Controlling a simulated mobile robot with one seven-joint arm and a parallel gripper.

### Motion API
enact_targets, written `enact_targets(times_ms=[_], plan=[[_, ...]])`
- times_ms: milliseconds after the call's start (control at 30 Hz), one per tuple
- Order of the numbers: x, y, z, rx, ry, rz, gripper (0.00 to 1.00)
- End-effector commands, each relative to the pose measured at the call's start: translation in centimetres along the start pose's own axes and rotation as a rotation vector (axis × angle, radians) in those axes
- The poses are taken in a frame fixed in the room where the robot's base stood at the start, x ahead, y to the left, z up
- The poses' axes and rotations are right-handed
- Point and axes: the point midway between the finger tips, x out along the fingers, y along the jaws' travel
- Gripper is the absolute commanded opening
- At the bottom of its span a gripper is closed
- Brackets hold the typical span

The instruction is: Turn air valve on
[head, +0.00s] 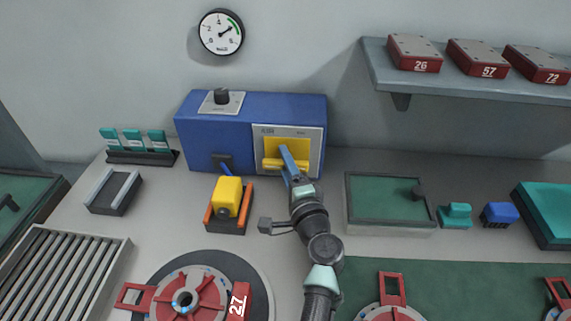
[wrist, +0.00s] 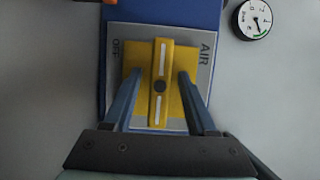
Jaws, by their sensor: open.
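The air valve is a yellow handle bar (head: 271,163) on a yellow square plate, set in a grey panel (head: 318,150) on the front of a blue box (head: 225,137). The bar lies about level in the head view. In the wrist view the handle (wrist: 160,105) stands upright in the picture, with "AIR" to its right and "OFF" to its left. My gripper (head: 285,152) is at the panel and hides part of the valve in the head view. In the wrist view my open gripper (wrist: 160,74) has one finger on each side of the handle, with gaps showing.
A round gauge (head: 221,32) hangs on the wall above the box. A yellow block (head: 227,193) in a holder stands in front. A green tray (head: 383,202) lies right of my arm. A shelf (head: 470,75) projects at upper right.

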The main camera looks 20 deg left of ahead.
Motion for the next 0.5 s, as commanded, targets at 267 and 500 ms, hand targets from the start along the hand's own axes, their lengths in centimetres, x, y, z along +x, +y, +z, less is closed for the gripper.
enact_targets(times_ms=[267, 500], plan=[[0.05, 0.02, 0.02, 0.000, 0.000, 0.000, 0.52], [0.03, 0.02, 0.02, 0.000, 0.000, 0.001, 0.09]])
